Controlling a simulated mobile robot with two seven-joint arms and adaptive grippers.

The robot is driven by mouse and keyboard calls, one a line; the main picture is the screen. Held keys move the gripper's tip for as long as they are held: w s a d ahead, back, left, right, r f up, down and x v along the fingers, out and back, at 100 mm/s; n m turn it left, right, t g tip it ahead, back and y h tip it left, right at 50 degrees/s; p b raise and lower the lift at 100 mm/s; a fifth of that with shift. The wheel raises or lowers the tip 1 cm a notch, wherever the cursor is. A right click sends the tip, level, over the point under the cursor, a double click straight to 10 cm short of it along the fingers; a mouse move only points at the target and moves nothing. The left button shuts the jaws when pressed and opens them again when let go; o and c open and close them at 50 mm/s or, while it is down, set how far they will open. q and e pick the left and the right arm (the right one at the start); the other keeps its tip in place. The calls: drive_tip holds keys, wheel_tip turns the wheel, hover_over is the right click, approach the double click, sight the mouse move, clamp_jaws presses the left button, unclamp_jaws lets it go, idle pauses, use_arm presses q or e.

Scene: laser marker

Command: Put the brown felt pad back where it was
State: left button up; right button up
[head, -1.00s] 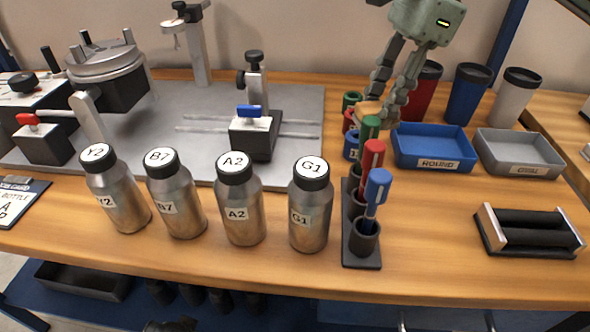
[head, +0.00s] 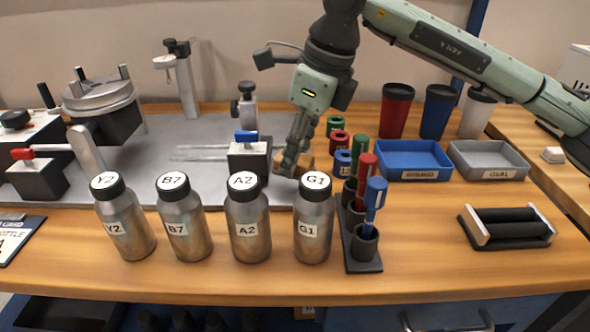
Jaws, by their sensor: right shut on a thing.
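My right gripper (head: 291,165) reaches down behind the bottles A2 (head: 246,222) and G1 (head: 314,222), near the front right edge of the grey metal plate (head: 205,135). It is shut on a small brown piece, which looks like the brown felt pad (head: 307,162). The pad shows only in part beside the fingers, and its lower edge is hidden behind bottle G1. I cannot tell whether the pad touches the surface below. My left gripper is not in view.
A clamp with a blue lever (head: 248,155) stands just left of the gripper. Blue (head: 412,172) and grey (head: 490,172) trays lie farther right. A roller stand (head: 507,228) sits at front right.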

sight(296, 172)
wheel_tip(296, 172, down, 3)
drive_tip(key=shift+f, duration=0.25)
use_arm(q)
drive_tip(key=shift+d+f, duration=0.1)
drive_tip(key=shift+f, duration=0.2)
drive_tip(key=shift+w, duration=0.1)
use_arm(e)
drive_tip(key=shift+f, duration=0.1)
